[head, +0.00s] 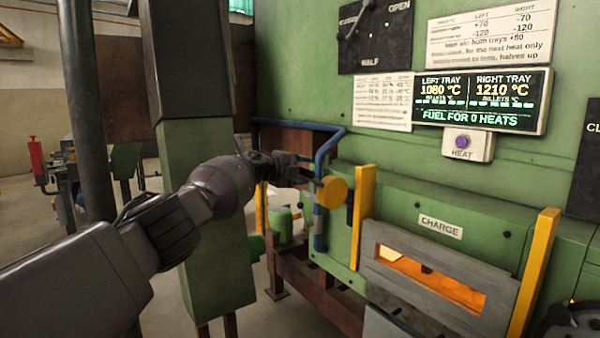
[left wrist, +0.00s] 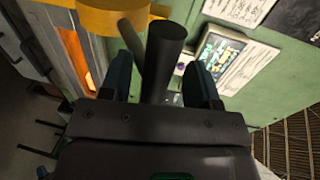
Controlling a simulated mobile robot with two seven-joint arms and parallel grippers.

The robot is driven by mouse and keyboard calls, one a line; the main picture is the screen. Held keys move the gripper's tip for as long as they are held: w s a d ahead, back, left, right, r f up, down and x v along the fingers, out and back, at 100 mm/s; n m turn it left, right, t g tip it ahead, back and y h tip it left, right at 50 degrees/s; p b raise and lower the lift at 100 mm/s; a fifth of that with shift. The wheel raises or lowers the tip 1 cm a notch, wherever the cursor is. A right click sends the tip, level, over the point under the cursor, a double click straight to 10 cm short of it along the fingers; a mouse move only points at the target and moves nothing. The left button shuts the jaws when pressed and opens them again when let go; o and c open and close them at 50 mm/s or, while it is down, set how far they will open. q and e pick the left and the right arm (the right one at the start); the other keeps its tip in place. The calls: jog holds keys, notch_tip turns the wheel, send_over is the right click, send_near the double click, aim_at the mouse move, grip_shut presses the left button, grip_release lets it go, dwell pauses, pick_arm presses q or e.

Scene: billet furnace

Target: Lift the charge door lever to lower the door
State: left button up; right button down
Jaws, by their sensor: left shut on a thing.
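The charge door (head: 440,285) is a grey slab between two yellow posts, under the CHARGE label. An orange glow shows through a wide slot in it. My left gripper (head: 302,170) is at the left side of the furnace, beside a blue pipe frame and a yellow round piece (head: 333,192). In the left wrist view my left gripper (left wrist: 161,88) is shut on the dark round bar of the charge door lever (left wrist: 166,45), which stands between its two fingers. The yellow piece (left wrist: 110,16) is just beyond. The lever is mostly hidden in the head view. My right gripper is out of view.
The blue pipe frame (head: 318,225) stands close to my left gripper. A green column (head: 205,230) stands behind my left arm. The display (head: 480,100) reads left tray 1080, right tray 1210 and fuel for 0 heats. A purple HEAT button (head: 462,142) is below it.

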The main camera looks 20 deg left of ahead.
pick_arm(q)
jog(key=shift+d+r, duration=0.15)
jog(key=shift+d, duration=0.1)
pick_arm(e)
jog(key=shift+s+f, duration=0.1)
pick_arm(q)
jog(key=shift+a, duration=0.1)
jog(key=shift+p+v, duration=0.75)
jog(key=shift+p, duration=0.1)
jog(key=v, duration=0.9)
jog(key=shift+a+f, duration=0.2)
jog(key=shift+f, duration=0.05)
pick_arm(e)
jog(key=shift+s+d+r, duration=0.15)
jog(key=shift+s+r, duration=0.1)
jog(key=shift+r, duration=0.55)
pick_arm(q)
jog(key=shift+s, duration=0.1)
